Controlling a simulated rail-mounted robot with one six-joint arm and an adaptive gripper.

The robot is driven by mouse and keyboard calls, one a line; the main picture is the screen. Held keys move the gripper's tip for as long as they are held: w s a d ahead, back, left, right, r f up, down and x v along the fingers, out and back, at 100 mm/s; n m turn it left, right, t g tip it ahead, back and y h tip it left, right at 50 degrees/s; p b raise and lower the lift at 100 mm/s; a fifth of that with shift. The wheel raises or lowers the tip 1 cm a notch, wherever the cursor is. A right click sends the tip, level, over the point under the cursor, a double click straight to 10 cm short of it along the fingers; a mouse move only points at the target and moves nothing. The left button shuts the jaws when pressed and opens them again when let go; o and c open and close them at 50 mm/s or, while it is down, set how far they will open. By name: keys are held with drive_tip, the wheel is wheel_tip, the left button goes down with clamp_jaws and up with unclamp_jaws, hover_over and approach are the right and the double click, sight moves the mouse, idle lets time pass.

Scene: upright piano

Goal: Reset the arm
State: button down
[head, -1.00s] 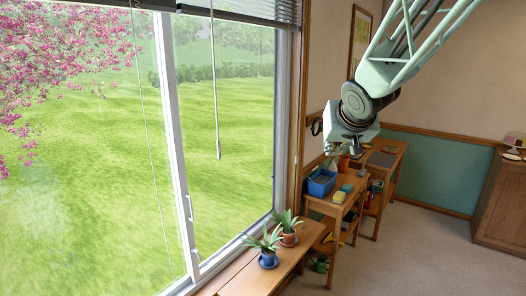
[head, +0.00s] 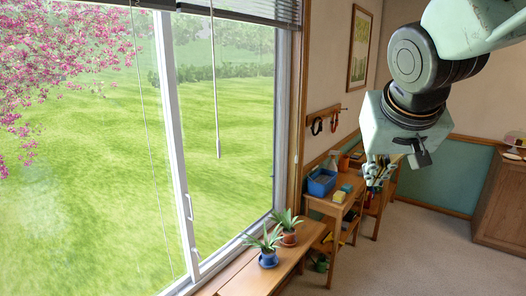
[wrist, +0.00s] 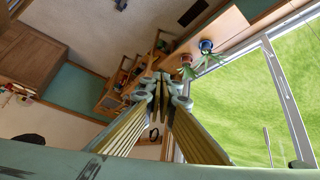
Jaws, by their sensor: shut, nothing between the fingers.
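My arm hangs in from the upper right of the head view, pale green with dark joints. My gripper (head: 374,184) points downward at its end, in front of the wooden side tables and well above the floor. Part of the tables is hidden behind it. In the wrist view my gripper (wrist: 162,84) shows with its yellowish fingers meeting at the tips. It is shut and holds nothing.
A large window (head: 230,110) fills the left. Two potted plants (head: 268,259) stand on a wooden bench. A small table holds a blue bin (head: 321,182) and a yellow block (head: 339,197). A wooden cabinet (head: 503,205) stands at the right. Carpet (head: 425,260) between them is clear.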

drive_tip(key=s+a+f+g, duration=0.1)
drive_tip(key=s+a+f, duration=0.1)
drive_tip(key=s, duration=1.3)
drive_tip(key=s+a+f+n+g+y, duration=0.1)
drive_tip(key=s+a+f+g, duration=0.1)
drive_tip(key=s, duration=1.3)
drive_tip(key=shift+s+a+f+y, duration=0.2)
drive_tip(key=shift+s+f+y, duration=0.15)
drive_tip(key=shift+f, duration=0.55)
